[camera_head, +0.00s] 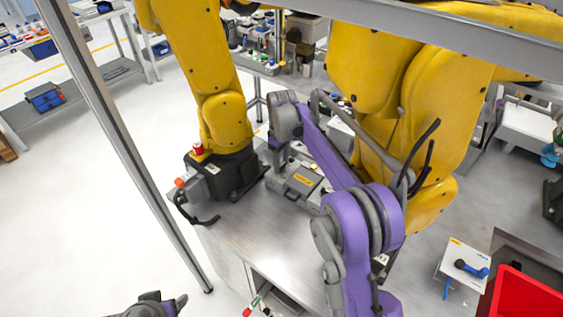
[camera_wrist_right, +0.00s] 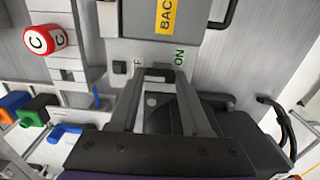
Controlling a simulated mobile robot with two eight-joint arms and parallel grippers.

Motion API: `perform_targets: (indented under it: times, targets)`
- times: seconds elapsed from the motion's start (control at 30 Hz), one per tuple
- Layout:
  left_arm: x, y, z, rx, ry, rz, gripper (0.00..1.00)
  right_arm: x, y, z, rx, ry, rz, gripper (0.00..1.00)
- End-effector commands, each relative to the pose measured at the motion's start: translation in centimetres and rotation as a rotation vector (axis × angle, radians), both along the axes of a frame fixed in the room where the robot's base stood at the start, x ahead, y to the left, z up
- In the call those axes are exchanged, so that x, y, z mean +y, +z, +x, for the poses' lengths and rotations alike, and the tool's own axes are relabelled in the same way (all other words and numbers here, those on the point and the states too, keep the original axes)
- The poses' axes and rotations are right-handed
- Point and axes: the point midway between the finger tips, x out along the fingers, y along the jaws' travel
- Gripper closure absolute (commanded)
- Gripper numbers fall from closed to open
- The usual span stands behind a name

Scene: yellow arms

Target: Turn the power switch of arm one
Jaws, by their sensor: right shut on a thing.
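My right gripper (camera_wrist_right: 156,75) is shut at the switch panel (camera_wrist_right: 126,50), its fingers converging between the "ON" label and a partly covered label ending in "F". The power switch sits at the fingertips and is mostly hidden by them; its angle cannot be told. In the head view the right gripper (camera_head: 279,158) reaches down beside a grey controller box (camera_head: 303,178) with a yellow label. A yellow robot arm (camera_head: 221,118) stands on a dark base left of it. My left gripper (camera_head: 158,303) shows only partly at the bottom edge.
A metal table (camera_head: 255,235) carries the box and the arm's base. A second yellow arm (camera_head: 385,80) stands close on the right. A red and white button (camera_wrist_right: 46,40) sits left of the panel. A metal post (camera_head: 125,140) crosses the left side; a red bin (camera_head: 522,295) is at lower right.

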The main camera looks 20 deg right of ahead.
Motion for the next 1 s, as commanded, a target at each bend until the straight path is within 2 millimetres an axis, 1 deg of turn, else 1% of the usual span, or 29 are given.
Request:
perform_targets:
  times: [0.17, 0.2, 0.23, 0.27, 0.53, 0.63, 0.77, 1.0]
  targets:
    - [0.0, 0.0, 0.0, 0.000, 0.000, 0.000, 0.31, 0.0, 0.1, 0.0, -0.001, 0.001, 0.000, 1.00]
    - [0.0, 0.0, 0.0, 0.000, 0.000, 0.000, 0.31, 0.0, 0.1, 0.0, -0.001, 0.001, 0.000, 0.47]
    - [0.0, 0.0, 0.0, 0.000, 0.000, 0.000, 0.31, 0.0, 0.1, 0.0, -0.001, 0.001, 0.000, 0.42]
    - [0.0, 0.0, 0.0, 0.000, 0.000, 0.000, 0.31, 0.0, 0.1, 0.0, -0.001, 0.001, 0.000, 0.40]
    - [0.0, 0.0, 0.0, 0.000, 0.000, 0.000, 0.31, 0.0, 0.1, 0.0, -0.001, 0.000, -0.001, 0.40]
    - [0.0, 0.1, 0.0, -0.001, 0.000, 0.000, 0.31, 0.0, 0.7, 0.0, -0.001, 0.000, -0.001, 0.40]
    - [0.0, 0.3, 0.1, -0.002, 0.000, 0.000, 0.31, 0.0, 2.7, 0.0, -0.001, 0.000, 0.000, 0.40]
    - [0.0, 0.9, 0.4, -0.008, 0.000, 0.000, 0.31, 0.0, 7.7, 0.1, -0.001, 0.000, 0.000, 0.40]
